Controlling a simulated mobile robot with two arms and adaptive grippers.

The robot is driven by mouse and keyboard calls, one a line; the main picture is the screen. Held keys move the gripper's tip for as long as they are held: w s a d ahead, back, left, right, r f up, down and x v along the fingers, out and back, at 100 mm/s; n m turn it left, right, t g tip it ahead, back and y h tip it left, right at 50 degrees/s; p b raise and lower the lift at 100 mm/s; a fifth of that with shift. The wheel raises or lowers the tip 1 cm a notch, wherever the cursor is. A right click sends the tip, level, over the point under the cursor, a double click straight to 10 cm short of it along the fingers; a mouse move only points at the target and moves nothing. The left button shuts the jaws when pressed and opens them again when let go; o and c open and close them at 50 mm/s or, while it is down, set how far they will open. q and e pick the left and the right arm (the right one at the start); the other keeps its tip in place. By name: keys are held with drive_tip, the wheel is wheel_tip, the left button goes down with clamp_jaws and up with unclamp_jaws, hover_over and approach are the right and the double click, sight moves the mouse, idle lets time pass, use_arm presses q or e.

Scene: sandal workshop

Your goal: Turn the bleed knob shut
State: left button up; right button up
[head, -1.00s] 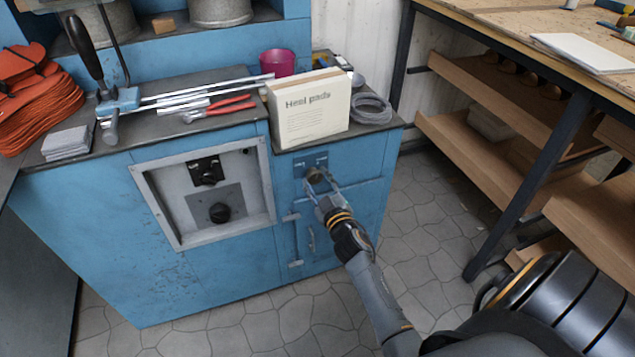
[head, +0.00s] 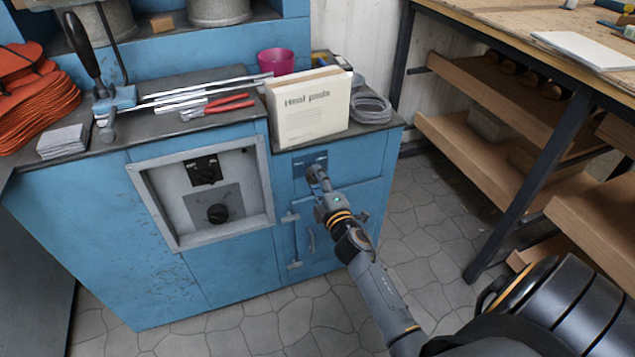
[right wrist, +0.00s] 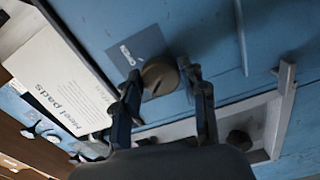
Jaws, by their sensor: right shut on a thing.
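The bleed knob is a round brass-coloured knob (right wrist: 160,76) on a dark blue plate on the blue machine's front. In the head view the plate (head: 308,160) is below the heel pads box, and the knob is mostly hidden by my right gripper (head: 318,176). In the right wrist view the two fingers of my right gripper (right wrist: 159,82) stand on either side of the knob and are shut on it. A slot-like line crosses the knob's face. My left gripper is not in view.
The heel pads box (head: 306,110) stands on the top edge above the knob. A recessed panel with black knobs (head: 218,213) is to the left, and handles (head: 293,240) are below. A workbench with wooden shelves (head: 500,105) is to the right. Floor between is clear.

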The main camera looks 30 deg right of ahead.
drive_tip(key=shift+f+n, duration=0.1)
drive_tip(key=shift+n, duration=0.2)
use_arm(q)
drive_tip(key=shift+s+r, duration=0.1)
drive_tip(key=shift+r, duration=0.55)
use_arm(e)
drive_tip(key=shift+n, duration=0.6)
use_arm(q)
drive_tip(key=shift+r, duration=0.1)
use_arm(e)
drive_tip(key=o, duration=1.1)
drive_tip(key=shift+s, duration=0.1)
drive_tip(key=v, duration=1.2)
